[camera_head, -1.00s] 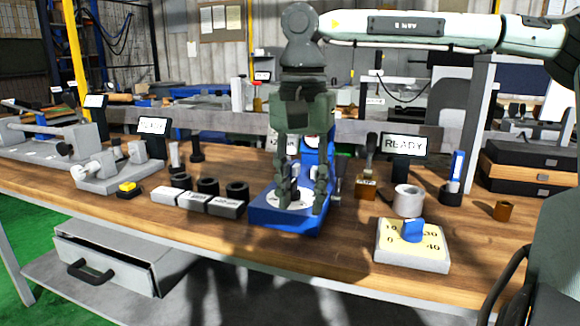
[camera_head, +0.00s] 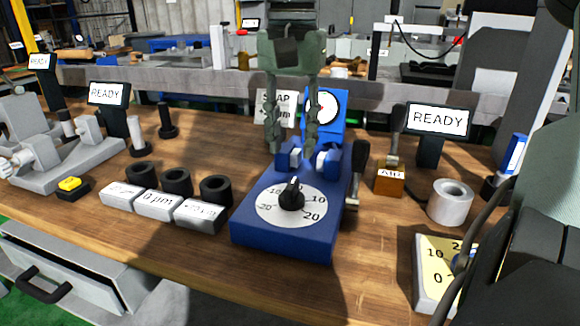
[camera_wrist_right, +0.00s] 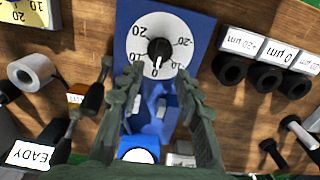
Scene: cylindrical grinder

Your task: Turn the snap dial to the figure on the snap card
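The snap dial is a black knob (camera_head: 291,198) on a round white scale (camera_head: 268,213), on top of a blue gauge stand (camera_head: 290,241). Its white pointer mark is toward 0, at the far side of the scale. The white snap card (camera_head: 265,106) stands behind, partly hidden by a finger; its figure is not fully readable. My right gripper (camera_head: 292,146) is open and empty, pointing down above the stand, behind the knob and apart from it. In the right wrist view its fingertips (camera_wrist_right: 145,78) are spread short of the knob (camera_wrist_right: 159,50). My left gripper is out of view.
Labelled grey blocks (camera_head: 154,204) and black rings (camera_head: 176,181) lie left of the stand. A dark lever (camera_head: 357,167), a brass block (camera_head: 390,181), a grey ring (camera_head: 450,203) and a yellow-faced dial box (camera_head: 432,260) are to the right. Bare wood lies in front.

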